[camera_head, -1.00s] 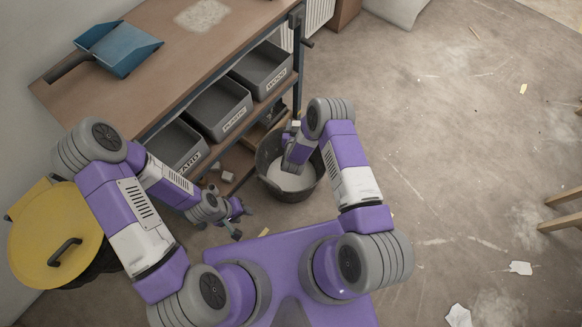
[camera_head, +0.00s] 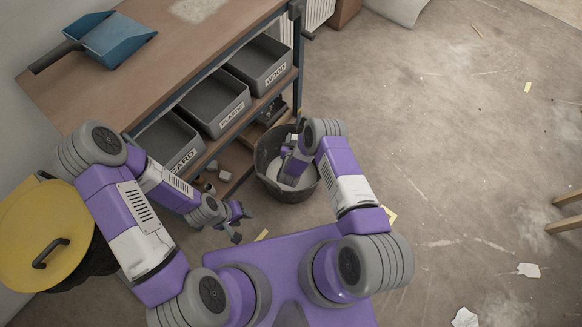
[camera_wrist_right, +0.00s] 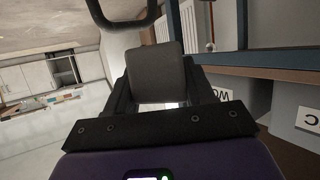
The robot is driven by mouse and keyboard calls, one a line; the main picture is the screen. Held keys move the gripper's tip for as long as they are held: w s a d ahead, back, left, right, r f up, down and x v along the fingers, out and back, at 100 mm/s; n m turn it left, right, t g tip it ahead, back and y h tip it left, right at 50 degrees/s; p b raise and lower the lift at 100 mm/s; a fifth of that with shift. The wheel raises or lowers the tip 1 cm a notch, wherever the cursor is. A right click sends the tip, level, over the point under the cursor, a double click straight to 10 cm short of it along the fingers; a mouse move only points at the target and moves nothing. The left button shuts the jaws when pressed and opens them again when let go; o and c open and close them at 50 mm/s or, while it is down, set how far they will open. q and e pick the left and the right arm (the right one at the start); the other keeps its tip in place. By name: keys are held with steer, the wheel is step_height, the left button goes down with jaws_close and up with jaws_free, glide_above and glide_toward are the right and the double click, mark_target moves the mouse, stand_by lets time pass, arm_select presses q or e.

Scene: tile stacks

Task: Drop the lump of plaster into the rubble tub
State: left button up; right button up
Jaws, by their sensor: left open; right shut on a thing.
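My right gripper (camera_head: 290,141) is over the tub's mouth, partly hidden by my forearm. In the head view, I cannot separate the lump clearly from the gripper. My left gripper (camera_head: 242,224) is open and empty above the floor, left of and nearer than the tub.
A workbench (camera_head: 180,65) has a blue dustpan (camera_head: 112,40) on top and grey labelled bins (camera_head: 215,103) below. Small grey pieces (camera_head: 211,166) lie near the lower shelf. A yellow-lidded bin (camera_head: 45,230) stands at left. The floor at right is mostly open.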

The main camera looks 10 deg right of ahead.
steer(key=o, duration=1.2)
steer(key=p+v, duration=0.3)
steer(key=v, duration=0.4)
steer(key=shift+s, duration=0.25)
steer(key=shift+a+r, duration=0.1)
